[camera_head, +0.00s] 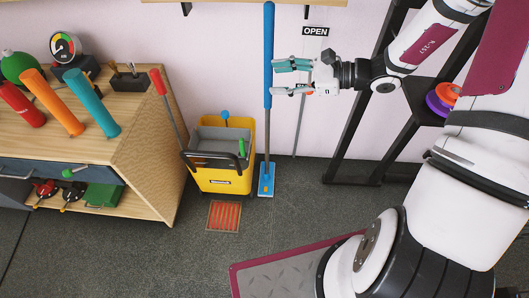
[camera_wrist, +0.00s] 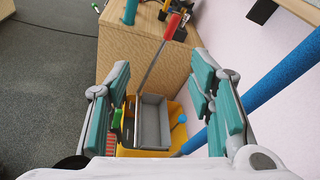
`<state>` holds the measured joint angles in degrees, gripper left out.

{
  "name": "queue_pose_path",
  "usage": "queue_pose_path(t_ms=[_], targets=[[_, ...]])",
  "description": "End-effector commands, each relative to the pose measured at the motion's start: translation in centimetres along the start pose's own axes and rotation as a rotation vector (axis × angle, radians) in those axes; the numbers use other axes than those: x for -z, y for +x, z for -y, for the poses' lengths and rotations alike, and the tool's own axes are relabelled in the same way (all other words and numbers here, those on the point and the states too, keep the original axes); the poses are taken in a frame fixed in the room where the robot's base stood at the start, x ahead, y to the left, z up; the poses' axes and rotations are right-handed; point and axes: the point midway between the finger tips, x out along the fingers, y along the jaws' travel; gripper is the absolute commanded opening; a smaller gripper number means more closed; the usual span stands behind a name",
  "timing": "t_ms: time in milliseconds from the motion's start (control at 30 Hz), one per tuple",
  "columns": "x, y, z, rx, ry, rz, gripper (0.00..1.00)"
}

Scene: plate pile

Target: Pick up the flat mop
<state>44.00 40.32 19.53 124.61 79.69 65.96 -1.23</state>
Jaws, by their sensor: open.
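The flat mop (camera_head: 267,130) stands upright against the pink wall, with a long blue pole and a flat blue foot on the floor. In the wrist view its blue pole (camera_wrist: 275,83) slants across the right side, passing behind the right finger, not between the fingers. My gripper (camera_head: 277,78) is open and empty, with its teal fingers pointing left and their tips just right of the pole's upper part in the head view. It also shows in the wrist view (camera_wrist: 160,75), fingers spread wide. I cannot tell whether a finger touches the pole.
A yellow mop bucket (camera_head: 222,180) with a red-handled tool stands left of the mop. A black shelf rack (camera_head: 345,130) stands to the right. An orange-red floor grate (camera_head: 224,216) lies in front.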

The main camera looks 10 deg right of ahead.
Motion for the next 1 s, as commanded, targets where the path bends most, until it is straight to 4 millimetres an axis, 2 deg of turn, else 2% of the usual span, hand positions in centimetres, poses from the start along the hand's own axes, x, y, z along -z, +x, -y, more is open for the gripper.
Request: queue_pose_path(t_ms=[33,200,300,400,567,833,1000], targets=[[3.4,0.0,1.0,0.080,0.076,0.029,0.49],[10.3,-1.0,3.8,0.305,0.264,0.103,0.49],[13.1,-1.7,4.7,0.396,0.336,0.130,0.49],[14.7,-2.2,5.2,0.452,0.379,0.146,0.49],[15.4,-1.4,6.0,0.476,0.396,0.154,0.49],[15.1,3.0,8.3,0.474,0.396,0.154,0.49],[15.1,4.8,9.3,0.475,0.395,0.152,0.49]])
